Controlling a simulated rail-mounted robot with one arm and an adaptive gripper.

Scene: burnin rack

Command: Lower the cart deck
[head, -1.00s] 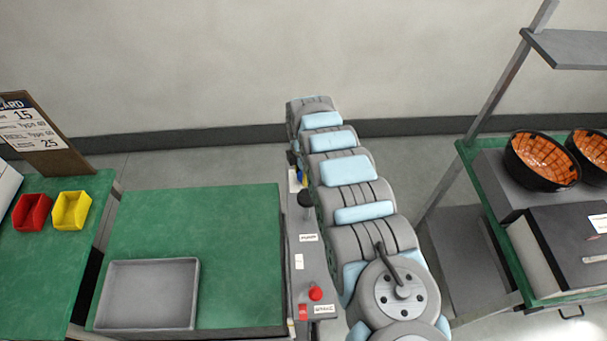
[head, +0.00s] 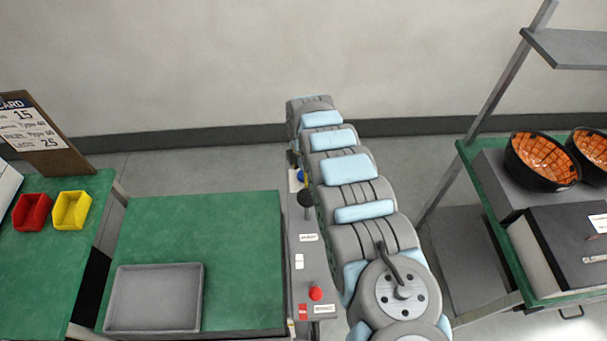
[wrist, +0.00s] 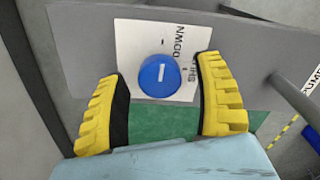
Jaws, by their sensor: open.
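The cart deck (head: 235,245) is a flat green top left of my arm in the head view. A grey control panel (head: 302,275) runs along its right edge. A round blue button (wrist: 158,75) with a white minus mark sits on a white label with partly legible lettering in the wrist view. It also shows small in the head view (head: 301,174), beside my arm. My gripper (wrist: 162,66) is open, with a yellow ribbed finger on either side of the button and nothing held. Whether any part touches the button cannot be told.
A grey tray (head: 155,298) lies on the deck's near left. The panel carries a red button (head: 316,293) and a black knob (head: 305,198). A green table with red (head: 32,212) and yellow bins (head: 71,210) is left; a rack with bowls (head: 542,160) is right.

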